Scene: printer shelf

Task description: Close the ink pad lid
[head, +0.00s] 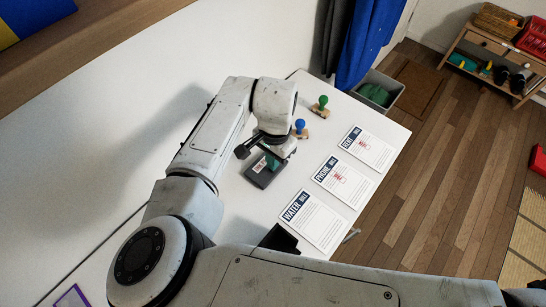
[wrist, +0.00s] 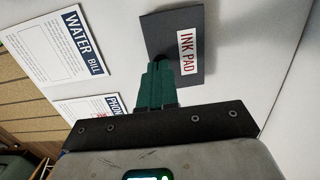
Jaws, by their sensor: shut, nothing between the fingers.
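The ink pad (head: 262,179) is a dark flat case on the white table. In the wrist view its dark top face (wrist: 164,28) carries a white label reading INK PAD in red. The lid looks flat over the pad, but its hinge and edge gap are too small to judge. My gripper (head: 271,160) is over the pad. Its green fingers (wrist: 159,66) are together with nothing between them, and their tips overlap the near edge of the case. I cannot tell whether they touch it.
A blue-handled stamp (head: 300,127) and a green-handled stamp (head: 321,104) stand beyond the pad. The water bill (head: 314,222), phone bill (head: 343,183) and rent bill (head: 366,149) lie along the table's right side. The wall is close on the left.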

